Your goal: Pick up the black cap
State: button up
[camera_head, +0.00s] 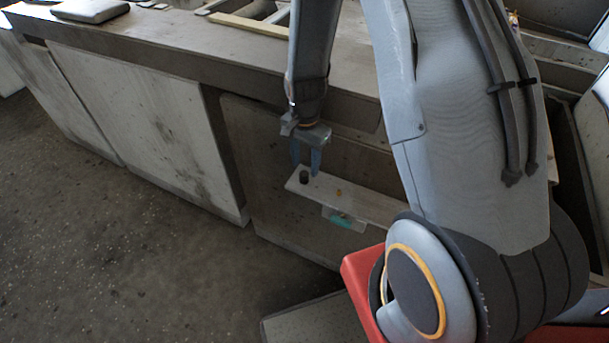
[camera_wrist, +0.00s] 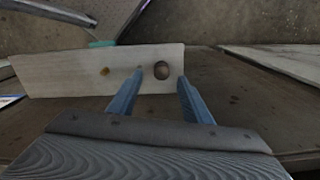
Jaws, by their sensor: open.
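The black cap (camera_head: 304,177) is a small dark cylinder standing near the left end of a narrow pale shelf (camera_head: 362,203). In the wrist view the cap (camera_wrist: 161,70) shows as a dark brownish round thing near the right end of the shelf (camera_wrist: 60,75). My gripper (camera_head: 306,172) points down at the shelf, with its two blue fingers apart. In the wrist view my gripper (camera_wrist: 160,82) has the cap in line with the gap between its fingertips. Nothing is held. The head view does not show clearly how high the fingertips are above the shelf.
A small yellow-orange thing (camera_head: 339,193) lies on the shelf beside the cap. A teal thing (camera_head: 341,221) is under the shelf's front edge. A long grey counter (camera_head: 200,45) with pale panels runs behind. The floor (camera_head: 120,240) at left is clear.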

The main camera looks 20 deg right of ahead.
aim_at(304, 173)
jog(key=shift+a+f+p, duration=0.2)
jog(key=shift+f+p, duration=0.9)
jog(key=shift+f, duration=1.4)
jog(key=shift+c, duration=0.6)
jog(key=c, duration=1)
